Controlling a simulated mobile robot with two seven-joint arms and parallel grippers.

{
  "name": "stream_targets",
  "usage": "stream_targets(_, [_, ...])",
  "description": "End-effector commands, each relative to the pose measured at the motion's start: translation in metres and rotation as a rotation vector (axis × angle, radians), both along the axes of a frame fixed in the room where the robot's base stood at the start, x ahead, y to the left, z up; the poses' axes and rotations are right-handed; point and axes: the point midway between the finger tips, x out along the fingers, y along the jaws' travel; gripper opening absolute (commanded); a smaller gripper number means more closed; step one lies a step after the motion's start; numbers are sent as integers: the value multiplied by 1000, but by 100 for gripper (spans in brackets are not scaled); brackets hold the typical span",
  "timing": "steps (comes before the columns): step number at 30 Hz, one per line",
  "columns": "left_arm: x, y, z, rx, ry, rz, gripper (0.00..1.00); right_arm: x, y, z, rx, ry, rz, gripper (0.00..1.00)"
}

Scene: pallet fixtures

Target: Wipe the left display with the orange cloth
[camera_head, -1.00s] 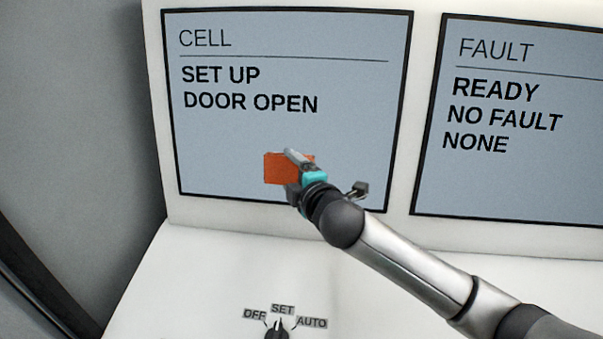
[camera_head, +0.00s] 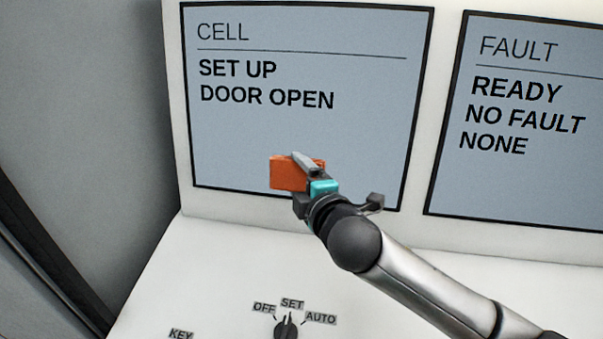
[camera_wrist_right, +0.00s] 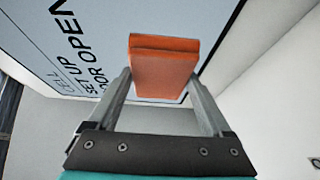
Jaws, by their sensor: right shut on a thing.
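The left display (camera_head: 300,125) reads CELL, SET UP, DOOR OPEN and stands in the upper middle of the head view. The orange cloth (camera_head: 288,174) is a folded block in front of the display's lower part. My right gripper (camera_head: 300,164) is shut on it. In the right wrist view the cloth (camera_wrist_right: 163,72) sits between the two finger ends, with the left display (camera_wrist_right: 120,25) behind it. I cannot tell whether the cloth touches the screen. My left gripper is in neither view.
The right display (camera_head: 520,130) reads FAULT, READY, NO FAULT, NONE. Below the displays a pale sloping panel carries a dark selector knob (camera_head: 286,329) labelled OFF, SET, AUTO, and a KEY label (camera_head: 181,334). A grey wall is at the left.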

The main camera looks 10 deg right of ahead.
Motion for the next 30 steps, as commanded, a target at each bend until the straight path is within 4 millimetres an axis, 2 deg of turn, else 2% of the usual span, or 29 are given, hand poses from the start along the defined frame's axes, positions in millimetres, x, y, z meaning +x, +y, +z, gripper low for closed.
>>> stream_targets(11, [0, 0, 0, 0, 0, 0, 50, -4, 2, 2, 1, -1, 1, 39])
stream_targets(21, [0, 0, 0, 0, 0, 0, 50, -27, 12, 8, 3, -1, 2, 39])
stream_targets(30, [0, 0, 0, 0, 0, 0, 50, -31, 13, 9, 1, 0, 1, 39])
